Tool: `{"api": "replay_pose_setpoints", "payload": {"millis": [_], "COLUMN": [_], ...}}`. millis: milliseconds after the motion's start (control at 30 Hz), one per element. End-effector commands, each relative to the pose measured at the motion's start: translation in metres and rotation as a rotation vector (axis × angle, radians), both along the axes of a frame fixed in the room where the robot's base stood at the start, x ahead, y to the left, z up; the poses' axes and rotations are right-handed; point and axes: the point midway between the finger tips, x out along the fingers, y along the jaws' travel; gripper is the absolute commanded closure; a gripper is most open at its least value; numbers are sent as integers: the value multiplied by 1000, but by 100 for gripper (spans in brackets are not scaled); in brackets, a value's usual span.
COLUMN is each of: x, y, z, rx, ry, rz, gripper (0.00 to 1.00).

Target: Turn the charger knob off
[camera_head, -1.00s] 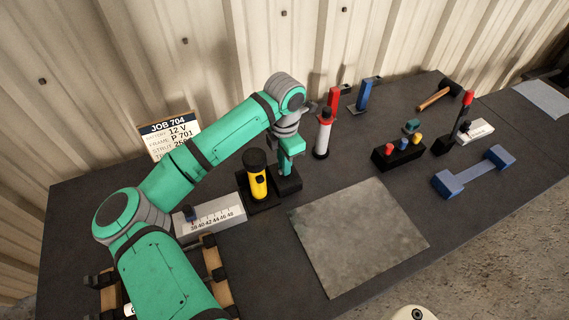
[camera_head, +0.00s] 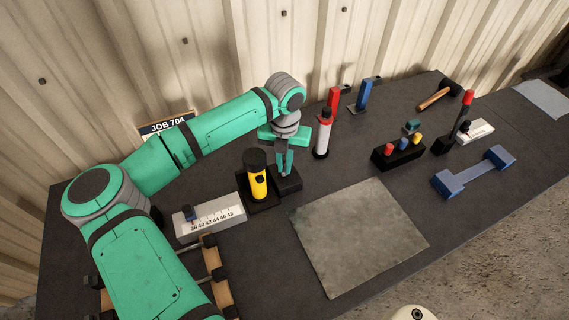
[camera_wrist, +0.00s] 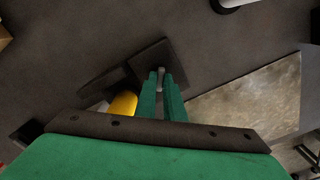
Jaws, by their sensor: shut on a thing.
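The charger is a black block (camera_head: 290,186) on the dark bench, just right of a yellow and black flashlight-like tool. My gripper (camera_head: 285,174) points down over it, with its fingertips at the top of the block. In the wrist view the black block (camera_wrist: 151,58) lies under the fingertips (camera_wrist: 161,76). The fingers are close together on a small grey knob (camera_wrist: 161,70), which is mostly hidden between them. I cannot read the knob's setting.
The yellow tool (camera_head: 259,183) stands close on the left, with a white scale box (camera_head: 212,216) beyond it. A red and white cylinder (camera_head: 322,138) stands to the right behind. A grey mat (camera_head: 358,237) lies in front, flat and clear.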

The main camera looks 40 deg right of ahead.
Motion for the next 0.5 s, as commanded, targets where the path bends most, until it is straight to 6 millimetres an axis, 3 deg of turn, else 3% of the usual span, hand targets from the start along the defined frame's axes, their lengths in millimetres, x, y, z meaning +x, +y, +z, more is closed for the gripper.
{"api": "replay_pose_setpoints", "payload": {"millis": [500], "x": [2], "y": [-1], "z": [2], "rx": [-3], "ry": [-4], "rz": [128], "gripper": [100]}}
